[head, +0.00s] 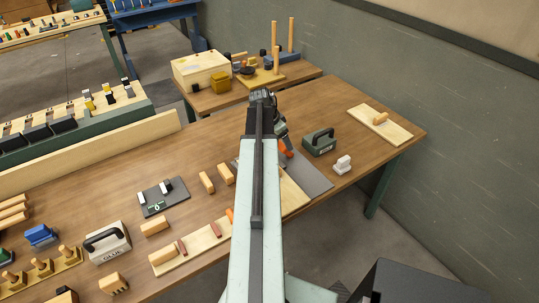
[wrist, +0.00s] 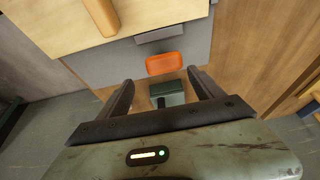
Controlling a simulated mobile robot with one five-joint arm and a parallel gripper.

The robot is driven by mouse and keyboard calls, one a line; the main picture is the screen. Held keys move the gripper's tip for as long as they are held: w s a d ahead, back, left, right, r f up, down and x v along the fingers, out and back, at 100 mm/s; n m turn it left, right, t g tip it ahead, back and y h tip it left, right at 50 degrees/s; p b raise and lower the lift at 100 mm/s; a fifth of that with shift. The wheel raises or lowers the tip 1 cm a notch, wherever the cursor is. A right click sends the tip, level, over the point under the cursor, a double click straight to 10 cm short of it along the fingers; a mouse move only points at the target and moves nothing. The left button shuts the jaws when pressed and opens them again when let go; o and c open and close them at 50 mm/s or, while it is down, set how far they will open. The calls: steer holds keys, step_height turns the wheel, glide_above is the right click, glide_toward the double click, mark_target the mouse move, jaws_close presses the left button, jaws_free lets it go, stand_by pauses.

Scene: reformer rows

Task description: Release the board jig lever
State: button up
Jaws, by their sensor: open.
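An orange piece, which looks like the lever's grip (head: 286,152), lies by the far end of a grey plate (head: 312,178). In the wrist view the orange piece (wrist: 165,63) is just past my fingertips, between their lines. A pale wooden board (head: 292,195) lies along the plate and is partly hidden by my arm in the head view. My gripper (head: 284,138) is open and empty above the orange piece. Its two fingers also show in the wrist view (wrist: 159,77). I cannot tell whether they touch the orange piece. The lever's pivot is not clear.
A dark green handled case (head: 320,142) and a small white object (head: 342,164) stand right of the plate. A dark green block (wrist: 168,93) shows between my fingers. Left of my arm are wooden blocks (head: 207,182) and a dark plate (head: 162,197).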

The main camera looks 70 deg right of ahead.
mark_target(283, 147)
steer(key=shift+w+f, duration=0.5)
steer(key=b+x, duration=0.7)
steer(key=shift+d+f+b, duration=0.15)
steer(key=shift+f+b, duration=0.15)
steer(key=shift+f, duration=0.1)
steer(key=shift+r, duration=0.1)
